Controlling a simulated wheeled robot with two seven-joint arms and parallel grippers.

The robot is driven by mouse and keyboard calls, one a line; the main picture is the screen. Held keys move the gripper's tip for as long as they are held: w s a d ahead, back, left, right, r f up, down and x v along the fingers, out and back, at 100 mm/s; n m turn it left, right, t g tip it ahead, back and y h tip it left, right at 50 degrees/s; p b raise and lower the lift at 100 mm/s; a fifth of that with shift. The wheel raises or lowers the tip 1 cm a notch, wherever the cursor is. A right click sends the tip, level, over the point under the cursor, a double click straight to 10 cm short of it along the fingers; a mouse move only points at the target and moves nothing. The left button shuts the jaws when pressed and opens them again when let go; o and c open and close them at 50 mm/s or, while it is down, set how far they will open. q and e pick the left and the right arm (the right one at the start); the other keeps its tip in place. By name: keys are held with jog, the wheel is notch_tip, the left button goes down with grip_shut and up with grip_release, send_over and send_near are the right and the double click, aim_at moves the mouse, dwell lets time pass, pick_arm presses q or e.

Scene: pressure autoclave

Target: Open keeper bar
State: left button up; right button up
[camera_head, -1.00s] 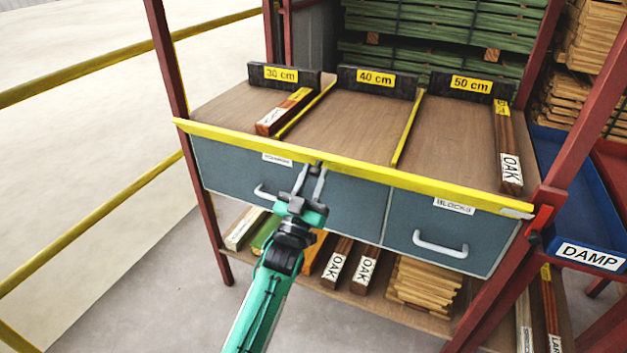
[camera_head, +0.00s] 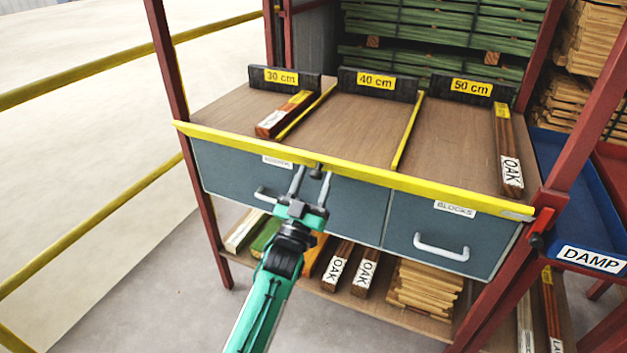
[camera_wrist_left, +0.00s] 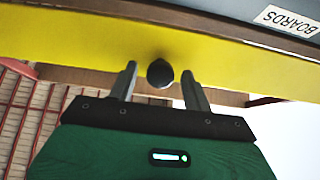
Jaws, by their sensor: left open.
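The keeper bar (camera_head: 420,186) is a long yellow bar along the front edge of the sorting shelf, above the drawers. A small dark knob (camera_head: 317,170) sticks out near its middle. My left gripper (camera_head: 312,173) is open in front of the bar. In the left wrist view the knob (camera_wrist_left: 160,73) sits between the two spread fingers (camera_wrist_left: 159,69), with a gap on each side. The yellow bar (camera_wrist_left: 80,45) fills the view behind it. My right gripper is not in view.
Below the bar are grey-blue drawers with handles, one labelled BLOCKS (camera_head: 455,209). A red-and-black fitting (camera_head: 541,228) is by the bar's right end. Red posts (camera_head: 180,100) flank the shelf. A blue DAMP tray (camera_head: 575,190) is at right.

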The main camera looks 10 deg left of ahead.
pick_arm(q)
jog(key=v, duration=1.3)
jog(key=shift+s+f, duration=0.25)
jog(key=shift+s, duration=0.05)
jog(key=shift+a, duration=0.1)
